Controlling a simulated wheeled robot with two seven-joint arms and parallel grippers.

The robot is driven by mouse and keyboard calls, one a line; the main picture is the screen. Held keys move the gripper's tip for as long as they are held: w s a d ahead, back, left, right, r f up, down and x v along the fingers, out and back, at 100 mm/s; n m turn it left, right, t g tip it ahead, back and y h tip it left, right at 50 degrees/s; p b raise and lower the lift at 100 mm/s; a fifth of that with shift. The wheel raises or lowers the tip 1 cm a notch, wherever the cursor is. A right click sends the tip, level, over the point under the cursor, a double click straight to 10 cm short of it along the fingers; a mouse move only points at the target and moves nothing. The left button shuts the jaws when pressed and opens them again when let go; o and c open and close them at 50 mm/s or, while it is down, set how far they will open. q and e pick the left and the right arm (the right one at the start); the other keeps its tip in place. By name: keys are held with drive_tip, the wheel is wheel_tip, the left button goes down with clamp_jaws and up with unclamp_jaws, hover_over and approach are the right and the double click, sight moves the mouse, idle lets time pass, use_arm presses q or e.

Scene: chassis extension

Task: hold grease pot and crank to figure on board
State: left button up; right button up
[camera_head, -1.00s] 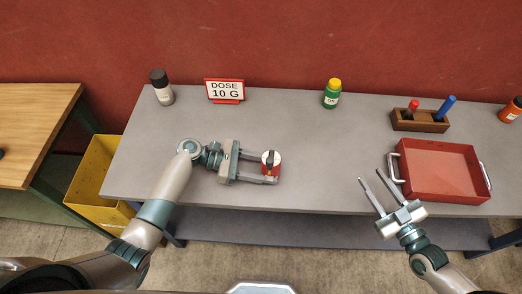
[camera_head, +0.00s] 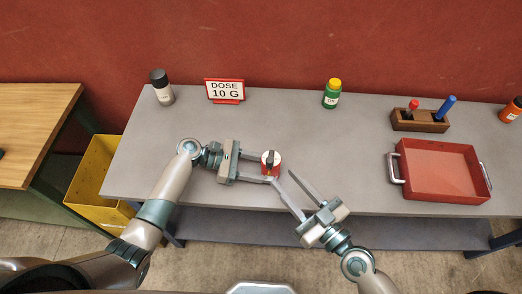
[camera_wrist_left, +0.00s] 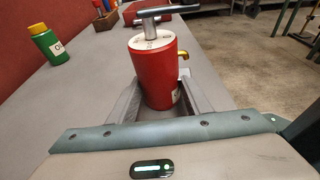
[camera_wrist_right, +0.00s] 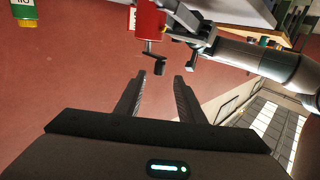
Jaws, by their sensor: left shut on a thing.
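The grease pot (camera_head: 277,164) is a red cylinder with a white top, standing at the bench's front middle. My left gripper (camera_head: 263,169) is shut around its sides. In the left wrist view the pot (camera_wrist_left: 155,80) has a metal crank (camera_wrist_left: 160,12) on top and a brass spout (camera_wrist_left: 184,57). The board (camera_head: 225,90) at the back reads "DOSE 10 G". My right gripper (camera_head: 283,178) is open and empty, its fingertips close to the pot's right front. In the right wrist view the crank (camera_wrist_right: 158,64) lies just beyond the open fingers (camera_wrist_right: 160,78); I see no contact.
A red tray (camera_head: 440,194) with metal handles sits at the right. Behind it is a wooden holder (camera_head: 420,123) with a red and a blue item. A green bottle (camera_head: 332,97), a dark-capped bottle (camera_head: 162,92) and an orange bottle (camera_head: 511,112) stand along the back.

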sight(267, 159)
drive_tip(key=shift+w, duration=0.2)
drive_tip(key=shift+x, duration=5.85)
clamp_jaws()
